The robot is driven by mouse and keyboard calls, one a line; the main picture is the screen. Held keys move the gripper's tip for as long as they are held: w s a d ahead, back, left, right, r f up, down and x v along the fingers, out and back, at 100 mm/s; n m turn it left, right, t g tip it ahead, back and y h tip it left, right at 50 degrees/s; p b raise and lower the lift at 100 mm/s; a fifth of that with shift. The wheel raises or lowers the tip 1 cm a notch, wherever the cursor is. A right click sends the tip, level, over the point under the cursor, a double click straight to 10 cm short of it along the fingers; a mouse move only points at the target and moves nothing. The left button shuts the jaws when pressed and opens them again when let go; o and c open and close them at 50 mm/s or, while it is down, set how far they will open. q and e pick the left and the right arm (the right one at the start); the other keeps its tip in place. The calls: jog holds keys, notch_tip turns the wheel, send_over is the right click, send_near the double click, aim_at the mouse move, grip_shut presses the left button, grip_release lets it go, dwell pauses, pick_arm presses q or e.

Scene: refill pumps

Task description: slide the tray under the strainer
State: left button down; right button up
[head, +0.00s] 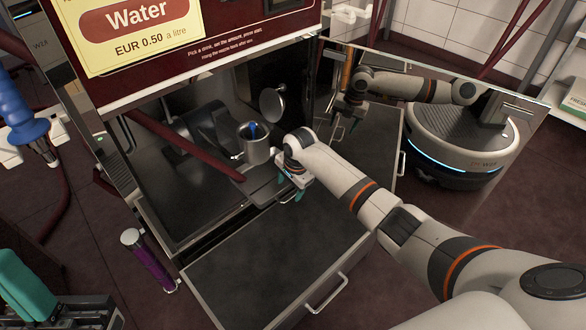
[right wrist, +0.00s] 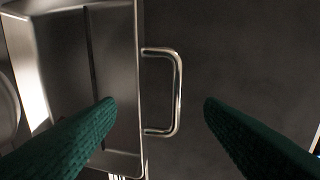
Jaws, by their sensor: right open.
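A shallow steel tray (right wrist: 65,20) with a bar handle (right wrist: 178,92) fills the left of the right wrist view. In the head view the tray (head: 262,188) lies at the front of the machine's bay, partly hidden by my right gripper. My right gripper (head: 291,188) is open, its green fingers pointing down. In the right wrist view its fingers (right wrist: 158,108) show on either side of the handle, not closed on it. A metal cup (head: 257,152) with something blue inside, probably the strainer, is just behind the tray. My left gripper (head: 40,292) shows only partly at the lower left.
The water machine's bay (head: 185,200) stands open. A dark-topped drawer (head: 265,265) with a handle juts out below it. A mirror-like panel (head: 450,75) at the right reflects my arm and base. A purple cylinder (head: 148,262) and a blue nozzle (head: 20,118) are at the left.

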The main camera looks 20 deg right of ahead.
jog(key=r, duration=0.1)
jog(key=r+p, duration=0.1)
jog(key=r, duration=0.1)
jog(key=r+p, duration=0.1)
jog(key=shift+s+d+r, duration=0.15)
jog(key=shift+s+r, duration=0.05)
jog(key=shift+s, duration=0.2)
pick_arm(q)
jog(key=w+d+f+g+y+p, duration=0.1)
jog(key=w+f+g+y+p, duration=0.1)
jog(key=w+f+g, duration=0.8)
jog(key=shift+w+d+g+y, duration=0.15)
jog(key=shift+w+g+y, duration=0.7)
jog(key=shift+g, duration=0.15)
pick_arm(e)
jog(key=shift+s+d+r, duration=0.1)
jog(key=shift+s+r, duration=0.1)
jog(key=shift+r, duration=0.9)
jog(key=shift+s+r, duration=0.2)
jog(key=shift+r, duration=0.85)
